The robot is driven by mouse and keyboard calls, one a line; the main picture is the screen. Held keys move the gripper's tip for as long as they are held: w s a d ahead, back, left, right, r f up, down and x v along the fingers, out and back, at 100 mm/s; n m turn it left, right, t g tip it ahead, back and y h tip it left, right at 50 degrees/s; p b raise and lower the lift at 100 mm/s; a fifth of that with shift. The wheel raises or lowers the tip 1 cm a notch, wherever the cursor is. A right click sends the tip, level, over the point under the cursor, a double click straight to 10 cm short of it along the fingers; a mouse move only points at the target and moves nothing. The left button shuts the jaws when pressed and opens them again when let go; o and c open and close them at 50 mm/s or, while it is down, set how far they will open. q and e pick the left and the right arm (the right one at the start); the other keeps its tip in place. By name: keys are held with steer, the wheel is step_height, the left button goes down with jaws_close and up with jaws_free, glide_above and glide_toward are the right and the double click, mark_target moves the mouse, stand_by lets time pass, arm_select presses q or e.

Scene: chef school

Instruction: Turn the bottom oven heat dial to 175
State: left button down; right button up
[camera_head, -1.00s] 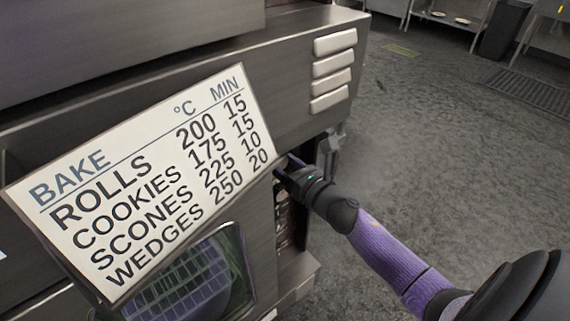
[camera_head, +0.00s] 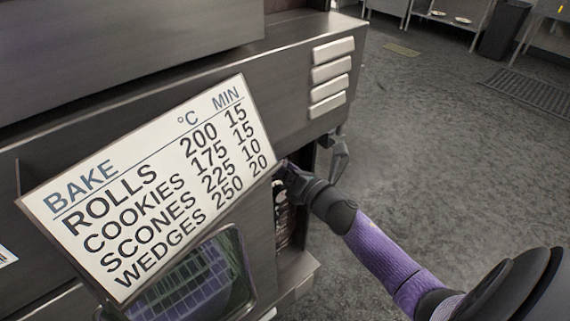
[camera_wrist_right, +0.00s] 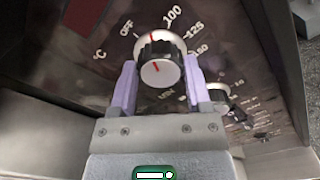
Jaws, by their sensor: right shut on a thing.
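A round dial (camera_wrist_right: 161,68) with a dark skirt and pale face shows in the right wrist view. Its scale reads OFF, 100, 125 and 150, with further marks hidden; a °C mark is to the left. The dial's red line points up and slightly left, between OFF and 100. My right gripper (camera_wrist_right: 162,84) is shut on this dial, one pale purple finger on each side. In the head view my right gripper (camera_head: 290,172) reaches the oven's control strip beside the sign; its fingertips are hidden. My left gripper is not in view.
A tilted white bake sign (camera_head: 160,190) stands before the oven (camera_head: 190,105), listing cookies at 175 for 15 min. A second dial (camera_wrist_right: 218,94) sits right of the held one. An oven window (camera_head: 200,280) is below the sign. Floor (camera_head: 440,150) at right is clear.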

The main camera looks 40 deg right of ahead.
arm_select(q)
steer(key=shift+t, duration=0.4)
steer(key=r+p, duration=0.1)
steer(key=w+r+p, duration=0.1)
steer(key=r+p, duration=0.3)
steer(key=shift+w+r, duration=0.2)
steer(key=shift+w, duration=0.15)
arm_select(e)
steer(key=m, duration=2.7)
steer(key=shift+f, duration=0.3)
steer(key=shift+m, duration=0.3)
arm_select(q)
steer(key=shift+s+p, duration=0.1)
steer(key=shift+p, duration=0.2)
arm_select(e)
steer(key=o, duration=1.3)
